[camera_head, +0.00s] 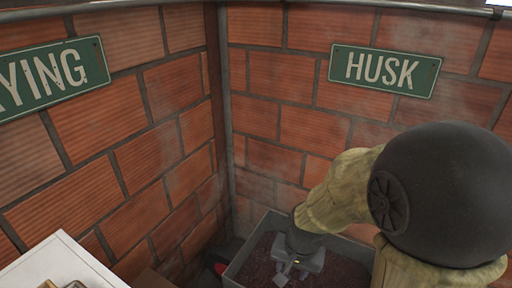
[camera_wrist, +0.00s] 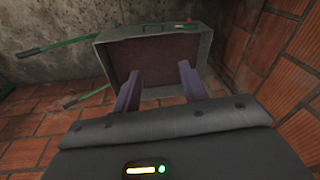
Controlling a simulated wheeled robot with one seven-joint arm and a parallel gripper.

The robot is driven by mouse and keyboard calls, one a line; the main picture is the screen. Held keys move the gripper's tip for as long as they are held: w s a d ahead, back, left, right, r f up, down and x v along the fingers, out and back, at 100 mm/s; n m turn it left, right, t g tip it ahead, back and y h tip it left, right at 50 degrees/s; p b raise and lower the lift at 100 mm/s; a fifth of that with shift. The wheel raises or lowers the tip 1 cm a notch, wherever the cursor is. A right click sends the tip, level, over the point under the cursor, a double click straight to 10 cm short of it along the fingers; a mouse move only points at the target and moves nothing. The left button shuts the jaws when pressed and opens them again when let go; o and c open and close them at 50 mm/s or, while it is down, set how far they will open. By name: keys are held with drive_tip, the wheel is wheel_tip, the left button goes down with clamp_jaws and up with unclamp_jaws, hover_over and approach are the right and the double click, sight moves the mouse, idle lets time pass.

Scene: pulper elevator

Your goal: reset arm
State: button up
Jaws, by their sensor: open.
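My gripper (camera_wrist: 160,80) is open in the wrist view, with its two purple-grey fingers apart and nothing between them. In the head view my gripper (camera_head: 290,274) points down over a grey bin (camera_head: 247,262) filled with dark red-brown material. My arm, with a sleeve-like cover and a large black joint, reaches in from the right and hides part of the bin. In the wrist view the bin (camera_wrist: 205,45) lies beyond the fingertips, and its inside looks dark brown. I cannot tell how far the fingertips are above the contents.
Brick walls meet in a corner behind the bin. A green HUSK sign (camera_head: 384,70) hangs on the right wall and a partly cut-off sign ending in YING (camera_head: 50,76) on the left. A white surface (camera_head: 55,262) stands at lower left.

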drive_tip(key=s+d+r+n+t, duration=0.1)
drive_tip(key=s+d+r+n, duration=0.1)
drive_tip(key=d+n, duration=0.2)
drive_tip(key=d, duration=0.2)
drive_tip(key=shift+s+d+h, duration=0.25)
drive_tip(key=shift+d+h, duration=0.05)
drive_tip(key=shift+h, duration=0.1)
drive_tip(key=w+p+v, duration=0.2)
drive_tip(key=p+v, duration=0.8)
drive_tip(key=shift+r+p, duration=0.35)
drive_tip(key=shift+r, duration=0.1)
drive_tip(key=shift+w, duration=0.1)
drive_tip(key=shift+c, duration=0.7)
